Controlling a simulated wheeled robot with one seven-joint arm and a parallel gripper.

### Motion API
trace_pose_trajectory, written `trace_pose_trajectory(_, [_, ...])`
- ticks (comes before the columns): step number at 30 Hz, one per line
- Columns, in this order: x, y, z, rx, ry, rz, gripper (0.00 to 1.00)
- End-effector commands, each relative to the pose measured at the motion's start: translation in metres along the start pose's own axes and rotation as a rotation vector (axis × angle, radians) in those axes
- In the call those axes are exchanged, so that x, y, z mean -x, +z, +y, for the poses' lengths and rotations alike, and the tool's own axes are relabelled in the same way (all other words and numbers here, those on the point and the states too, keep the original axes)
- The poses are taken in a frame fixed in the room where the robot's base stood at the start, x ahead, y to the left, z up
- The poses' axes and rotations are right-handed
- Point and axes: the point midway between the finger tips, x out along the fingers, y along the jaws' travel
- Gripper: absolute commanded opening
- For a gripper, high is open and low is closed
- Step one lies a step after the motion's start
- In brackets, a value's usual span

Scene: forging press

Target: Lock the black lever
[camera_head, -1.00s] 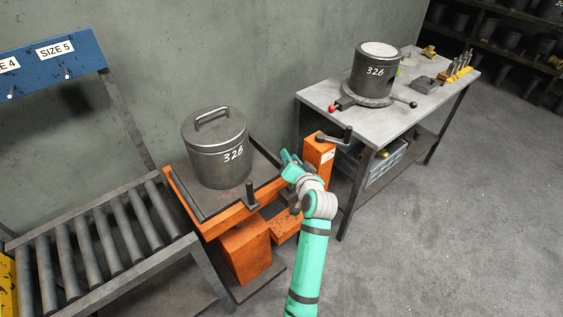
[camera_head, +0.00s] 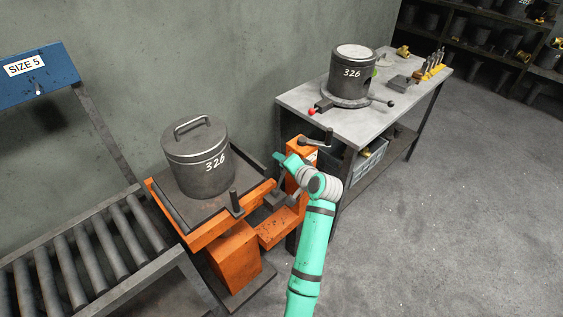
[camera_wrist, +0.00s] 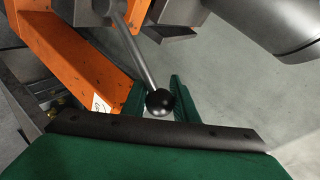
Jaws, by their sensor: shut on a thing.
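The black lever is a grey rod with a black ball knob (camera_wrist: 158,103), seen in the wrist view. My gripper (camera_wrist: 158,94) has its two green fingers on either side of the knob and is shut on it. The rod runs up and to the left from the knob toward orange and grey metal parts. In the head view my gripper (camera_head: 281,164) is low beside the orange crank post (camera_head: 301,165), right of the orange lift table (camera_head: 217,222). The knob is hidden there by my arm.
A lidded grey container marked 326 (camera_head: 197,160) stands on the lift table. A roller conveyor (camera_head: 85,255) lies to the left. A grey workbench (camera_head: 330,122) behind carries another 326 container (camera_head: 350,78) on a turntable with red and black knobs. Floor at right is clear.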

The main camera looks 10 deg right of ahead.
Motion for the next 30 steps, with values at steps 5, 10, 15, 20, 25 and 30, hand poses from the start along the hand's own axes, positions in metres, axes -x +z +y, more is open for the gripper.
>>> trace_pose_trajectory(5, [0.0,-0.001,0.004,-0.005,0.005,0.002,0.0])
trace_pose_trajectory(10, [0.0,-0.001,0.003,-0.004,0.005,0.002,0.44])
trace_pose_trajectory(15, [0.0,-0.001,0.002,-0.002,0.003,0.001,0.44])
trace_pose_trajectory(20, [0.003,-0.001,0.002,-0.001,0.002,0.002,0.44])
trace_pose_trajectory(25, [0.023,-0.001,0.001,0.0,0.002,0.004,0.44])
trace_pose_trajectory(30, [0.056,-0.002,0.002,-0.002,0.003,0.005,0.44])
